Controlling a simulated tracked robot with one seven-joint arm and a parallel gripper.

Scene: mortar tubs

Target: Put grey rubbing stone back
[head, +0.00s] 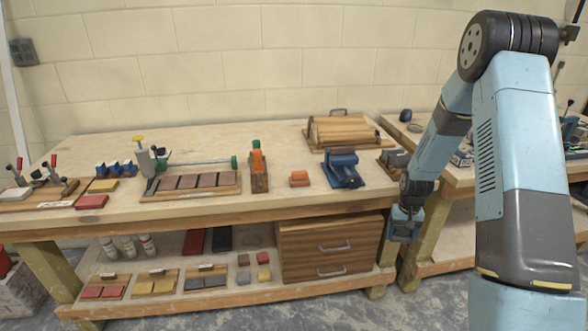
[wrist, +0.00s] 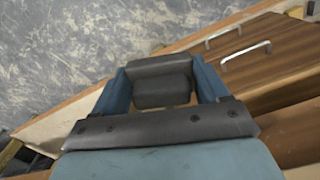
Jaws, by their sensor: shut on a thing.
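My gripper (head: 404,232) hangs at the right end of the workbench, in front of the bench leg beside the drawer cabinet. In the wrist view my gripper (wrist: 163,85) has its two blue fingers on either side of a dark grey block (wrist: 162,93), which looks like the grey rubbing stone. The block is held clear, with the floor and cabinet behind it. In the head view the held block cannot be made out. On the lower shelf, a wooden board with grey stones (head: 206,281) lies to the right of similar boards with yellow stones (head: 155,286) and red stones (head: 102,291).
The wooden drawer cabinet (head: 332,247) stands on the lower shelf (head: 290,292) near my gripper. Small loose blocks (head: 244,277) lie between it and the grey board. White bottles (head: 128,245) stand behind the boards. The workbench top (head: 330,197) overhangs the shelf.

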